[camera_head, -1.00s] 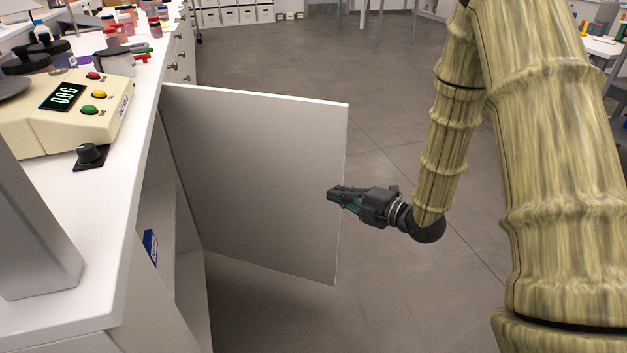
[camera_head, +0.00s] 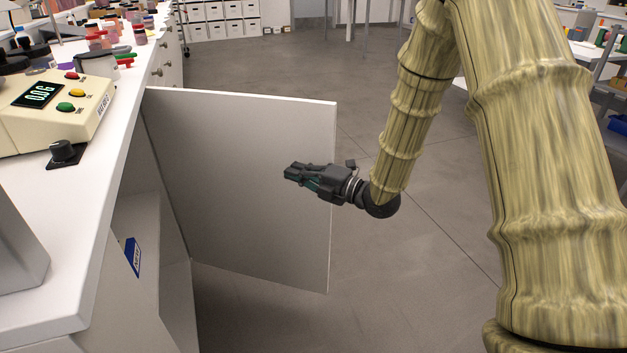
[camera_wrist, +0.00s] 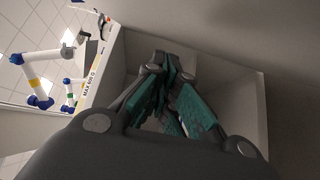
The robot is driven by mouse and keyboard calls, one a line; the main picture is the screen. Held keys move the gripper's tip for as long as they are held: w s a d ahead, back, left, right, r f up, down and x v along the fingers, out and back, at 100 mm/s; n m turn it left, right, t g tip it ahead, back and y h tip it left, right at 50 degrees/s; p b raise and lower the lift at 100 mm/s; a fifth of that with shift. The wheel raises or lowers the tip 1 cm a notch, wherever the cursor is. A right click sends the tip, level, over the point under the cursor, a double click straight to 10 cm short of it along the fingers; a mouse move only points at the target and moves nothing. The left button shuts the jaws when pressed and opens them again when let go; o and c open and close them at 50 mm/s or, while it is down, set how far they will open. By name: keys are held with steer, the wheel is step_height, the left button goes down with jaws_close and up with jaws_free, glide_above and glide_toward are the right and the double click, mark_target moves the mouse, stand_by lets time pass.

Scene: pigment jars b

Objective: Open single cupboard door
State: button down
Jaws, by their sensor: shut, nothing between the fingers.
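The white cupboard door (camera_head: 240,190) stands swung wide out from the counter in the head view, its hinged edge at the left. The door's handle is hidden.
The white counter (camera_head: 105,190) runs along the left, with a cream scale (camera_head: 55,105) and several jars (camera_head: 138,35) on it. A blue-labelled item (camera_head: 133,257) is inside the cupboard. Open grey floor (camera_head: 265,75) lies beyond and right of the door.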

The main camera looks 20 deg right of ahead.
steer(key=shift+w+d+b, duration=0.2)
steer(key=shift+w+d, duration=0.35)
steer(key=shift+w, duration=0.3)
steer(key=shift+w+d+b, duration=0.15)
steer(key=shift+w+d, duration=0.4)
steer(key=shift+w, duration=0.3)
steer(key=shift+w+d, duration=0.1)
